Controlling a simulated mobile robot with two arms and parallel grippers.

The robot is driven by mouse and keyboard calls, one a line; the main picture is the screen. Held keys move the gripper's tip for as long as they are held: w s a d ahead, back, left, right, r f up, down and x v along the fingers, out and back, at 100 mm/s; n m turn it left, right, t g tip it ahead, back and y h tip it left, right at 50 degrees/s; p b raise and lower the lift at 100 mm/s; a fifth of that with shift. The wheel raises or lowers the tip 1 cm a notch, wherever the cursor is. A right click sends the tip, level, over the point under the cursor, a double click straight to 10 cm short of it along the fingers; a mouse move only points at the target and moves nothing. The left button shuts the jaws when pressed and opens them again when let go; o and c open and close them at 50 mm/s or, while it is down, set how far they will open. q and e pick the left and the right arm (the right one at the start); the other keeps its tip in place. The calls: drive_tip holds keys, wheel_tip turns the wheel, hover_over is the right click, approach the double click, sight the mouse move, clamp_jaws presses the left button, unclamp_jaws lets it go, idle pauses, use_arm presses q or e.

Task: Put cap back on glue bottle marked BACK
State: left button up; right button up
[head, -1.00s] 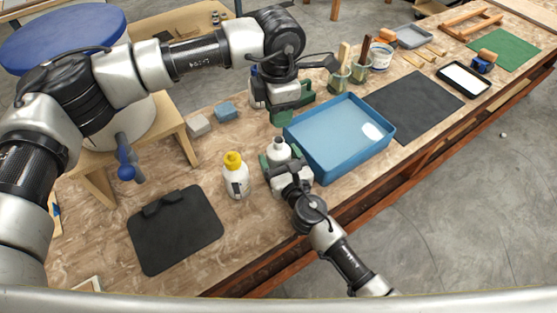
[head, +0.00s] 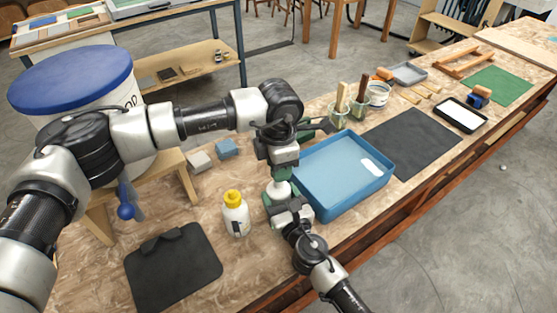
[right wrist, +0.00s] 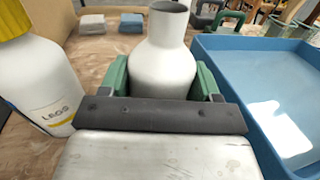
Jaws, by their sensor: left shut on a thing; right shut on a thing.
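A white glue bottle (head: 279,190) stands upright on the bench between the yellow-capped bottle and the blue tray. My left gripper (head: 281,172) is shut, pointing down just above the bottle neck. What it holds, likely the cap, is hidden by its fingers; I cannot tell whether it touches the neck.
A white bottle with yellow cap (head: 235,214) stands just left; its label (right wrist: 55,115) seems to read LEGS. The blue tray (head: 318,207) is close on the right. A black clipboard-like board (head: 172,268) lies front left. Grey (head: 200,162) and blue (head: 228,148) blocks lie behind.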

use_arm(q)
drive_tip(key=shift+f, duration=0.1)
idle(0.3)
drive_tip(key=shift+f, duration=0.75)
drive_tip(key=shift+f, duration=0.6)
